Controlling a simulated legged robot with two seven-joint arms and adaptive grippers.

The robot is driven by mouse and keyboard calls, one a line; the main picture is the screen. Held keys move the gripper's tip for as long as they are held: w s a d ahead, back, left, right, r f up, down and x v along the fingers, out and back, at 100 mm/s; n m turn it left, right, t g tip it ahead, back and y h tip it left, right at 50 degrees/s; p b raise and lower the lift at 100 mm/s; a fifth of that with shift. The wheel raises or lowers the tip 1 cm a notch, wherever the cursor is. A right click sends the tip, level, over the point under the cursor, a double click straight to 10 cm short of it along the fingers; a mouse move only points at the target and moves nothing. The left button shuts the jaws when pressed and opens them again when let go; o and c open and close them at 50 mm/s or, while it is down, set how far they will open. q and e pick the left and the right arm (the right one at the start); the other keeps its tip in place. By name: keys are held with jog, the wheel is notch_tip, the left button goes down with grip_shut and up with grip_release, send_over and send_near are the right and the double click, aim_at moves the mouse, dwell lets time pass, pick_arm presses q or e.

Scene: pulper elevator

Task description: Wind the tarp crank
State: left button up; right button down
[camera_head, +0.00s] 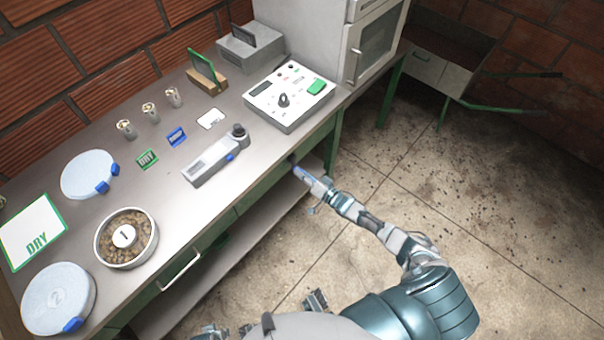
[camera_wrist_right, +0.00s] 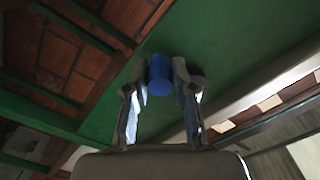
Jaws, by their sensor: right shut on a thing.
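My right gripper (camera_head: 300,172) reaches the front edge of the workbench, below the tabletop. In the right wrist view, its two fingers (camera_wrist_right: 160,88) are closed on a blue cylindrical knob (camera_wrist_right: 160,74), seen against a green surface. I take the knob for the crank's handle; the rest of the crank and the tarp cannot be made out. In the head view the gripper hides most of the knob. Some grey jointed parts show at the bottom edge of the head view; I cannot tell whether my left gripper is among them.
The workbench (camera_head: 75,155) holds a control box (camera_head: 290,95), a grey handheld meter (camera_head: 213,162), a bowl of beans (camera_head: 126,238), two round lidded containers (camera_head: 88,174) and several small metal cups. A white cabinet (camera_head: 370,45) stands at the back.

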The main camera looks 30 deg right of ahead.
jog(key=c, duration=0.9)
grip_release()
jog(key=shift+f, duration=0.2)
pick_arm(q)
jog(key=shift+s+f, duration=0.1)
jog(key=shift+s, duration=0.15)
jog(key=shift+s, duration=0.1)
pick_arm(e)
jog(key=shift+r, duration=0.1)
jog(key=v, duration=1.2)
pick_arm(q)
jog(key=shift+d, duration=0.1)
